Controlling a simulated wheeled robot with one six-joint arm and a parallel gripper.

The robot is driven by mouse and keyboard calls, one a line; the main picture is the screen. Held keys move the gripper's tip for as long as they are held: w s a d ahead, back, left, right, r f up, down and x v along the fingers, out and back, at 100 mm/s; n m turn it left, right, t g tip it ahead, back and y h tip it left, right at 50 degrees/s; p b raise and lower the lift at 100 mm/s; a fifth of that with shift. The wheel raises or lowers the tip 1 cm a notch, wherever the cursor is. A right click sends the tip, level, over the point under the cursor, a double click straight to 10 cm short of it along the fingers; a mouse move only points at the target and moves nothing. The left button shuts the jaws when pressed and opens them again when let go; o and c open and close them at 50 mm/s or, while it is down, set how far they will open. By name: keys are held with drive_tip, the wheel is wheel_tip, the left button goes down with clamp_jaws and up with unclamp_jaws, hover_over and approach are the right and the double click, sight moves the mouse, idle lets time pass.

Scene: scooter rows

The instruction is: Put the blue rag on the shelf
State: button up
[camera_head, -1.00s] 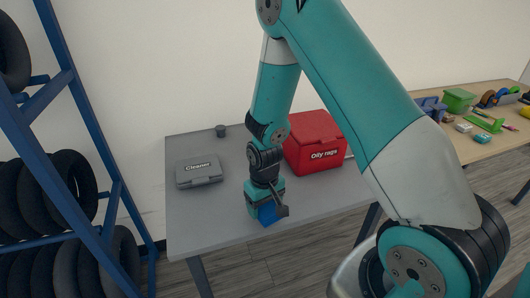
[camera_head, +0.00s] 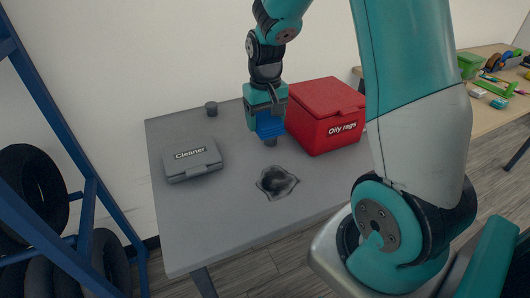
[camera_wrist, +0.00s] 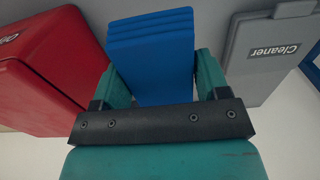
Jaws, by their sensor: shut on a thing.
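The blue rag (camera_head: 270,127) is a folded blue stack held in my gripper (camera_head: 269,115). My gripper is shut on it, above the grey table, left of the red box. In the wrist view the rag (camera_wrist: 151,60) sits between the two teal fingers of my gripper (camera_wrist: 152,80), its folded layers visible at the far end. A blue metal rack (camera_head: 62,130) with black tires stands at the left; only part of it shows. I cannot tell whether it is the shelf named in the task.
A grey table (camera_head: 215,235) holds a grey Cleaner case (camera_head: 191,161), a red Oily rags box (camera_head: 325,115), a small dark cylinder (camera_head: 211,108) and a crumpled dark grey rag (camera_head: 277,182). Tires (camera_head: 35,185) fill the rack. The table's front left is clear.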

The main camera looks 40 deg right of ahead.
sight(265, 162)
wheel_tip(265, 162, down, 12)
drive_tip(key=shift+r, duration=0.15)
idle(0.3)
drive_tip(key=shift+f+b, duration=0.2)
drive_tip(key=shift+b, duration=0.15)
drive_tip(key=o, duration=0.9)
drive_tip(key=shift+r, duration=0.2)
